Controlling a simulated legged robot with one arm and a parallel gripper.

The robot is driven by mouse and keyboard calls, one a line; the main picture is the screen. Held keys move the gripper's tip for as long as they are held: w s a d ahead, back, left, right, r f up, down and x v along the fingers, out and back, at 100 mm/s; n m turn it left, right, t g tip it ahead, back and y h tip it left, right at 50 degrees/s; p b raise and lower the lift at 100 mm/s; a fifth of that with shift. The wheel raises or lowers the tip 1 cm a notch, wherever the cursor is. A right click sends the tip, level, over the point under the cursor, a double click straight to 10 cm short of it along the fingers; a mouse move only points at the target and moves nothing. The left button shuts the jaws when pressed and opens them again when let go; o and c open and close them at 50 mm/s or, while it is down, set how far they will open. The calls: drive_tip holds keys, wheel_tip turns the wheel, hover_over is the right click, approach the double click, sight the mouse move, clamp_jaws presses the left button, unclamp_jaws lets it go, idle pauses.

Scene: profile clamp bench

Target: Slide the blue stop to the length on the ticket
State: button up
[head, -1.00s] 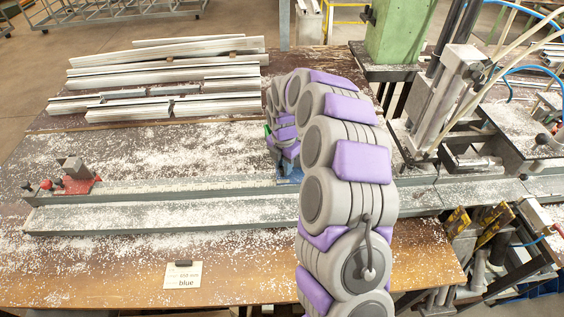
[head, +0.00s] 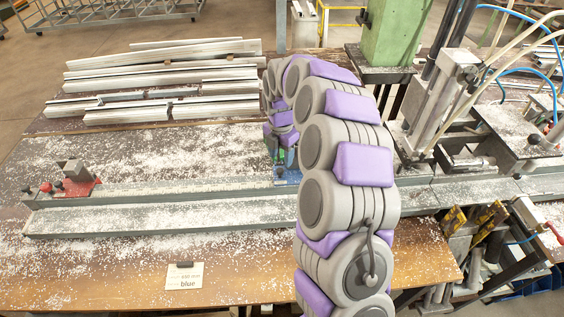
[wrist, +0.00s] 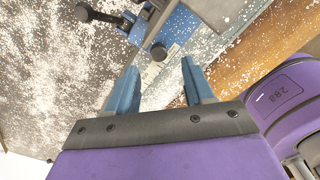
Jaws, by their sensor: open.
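The blue stop (head: 287,178) shows in the head view on the rail, mostly hidden behind my arm. In the wrist view the blue stop (wrist: 176,30) is at the top, with dark round knobs on it. My gripper (wrist: 160,88) is open, its two blue fingers apart and pointing at the stop, with a gap between fingertips and stop. The ticket (head: 184,276) lies on the front of the bench; it reads "blue", and its number is too small to read surely. The rail (head: 150,192) runs left to right along the bench.
A red stop (head: 76,181) with knobs sits at the rail's left. Aluminium profiles (head: 160,70) lie at the back. A green machine column (head: 396,35) and a clamp machine (head: 440,100) stand to the right. White chips cover the bench.

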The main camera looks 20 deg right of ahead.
wheel_tip(320, 180, up, 11)
drive_tip(key=p, duration=0.1)
drive_tip(key=shift+r+p, duration=0.15)
drive_tip(key=shift+p, duration=0.15)
drive_tip(key=shift+w+d, duration=0.1)
